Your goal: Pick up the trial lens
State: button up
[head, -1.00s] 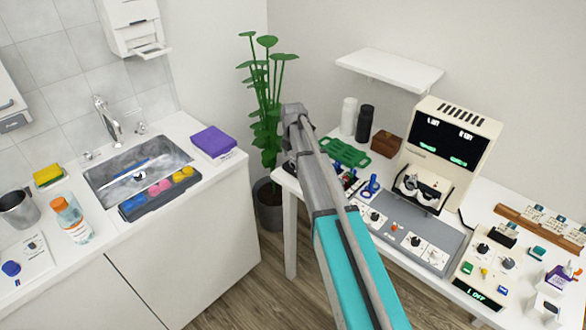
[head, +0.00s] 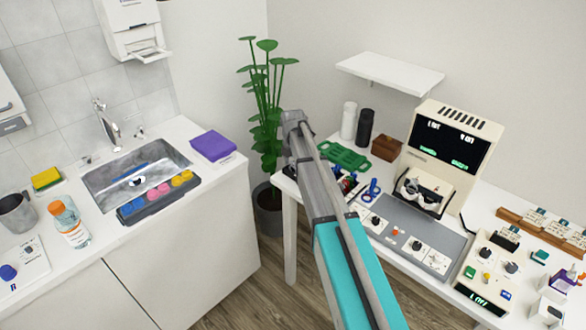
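A small blue piece with a ring-like end (head: 371,190) stands at the back left of the grey panel on the right table; it may be the trial lens, but it is too small to be sure. Small red and blue pieces (head: 347,184) sit just left of it, partly hidden by my arm. My gripper (head: 291,170) is at the far end of my arm, near the table's left back edge, left of these pieces. My arm's end hides most of it, so its fingers do not show clearly. I see nothing held.
A cream instrument (head: 448,150) stands behind the grey panel (head: 405,222). A green rack (head: 345,155), brown box (head: 386,147) and two bottles (head: 365,128) are at the back. A potted plant (head: 268,130) stands left of the table, beside the sink counter (head: 200,200).

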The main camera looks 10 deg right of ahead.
jog(key=c, duration=0.4)
jog(key=shift+r, duration=0.1)
notch_tip(320, 180, up, 3)
jog(key=p, duration=0.3)
jog(key=shift+f, duration=0.2)
jog(key=s+d+r+p, duration=0.1)
jog(key=s+r+p, duration=0.2)
jog(key=s, duration=0.1)
jog(key=s+d+r+p, duration=0.1)
jog(key=s+r+p, duration=0.2)
jog(key=s, duration=0.2)
jog(key=s+d+r+p, duration=0.1)
jog(key=s+r+p, duration=0.3)
jog(key=shift+s+d+r, duration=0.1)
jog(key=shift+s+d, duration=0.15)
jog(key=shift+d, duration=0.1)
jog(key=shift+s, duration=0.15)
dwell(0.4)
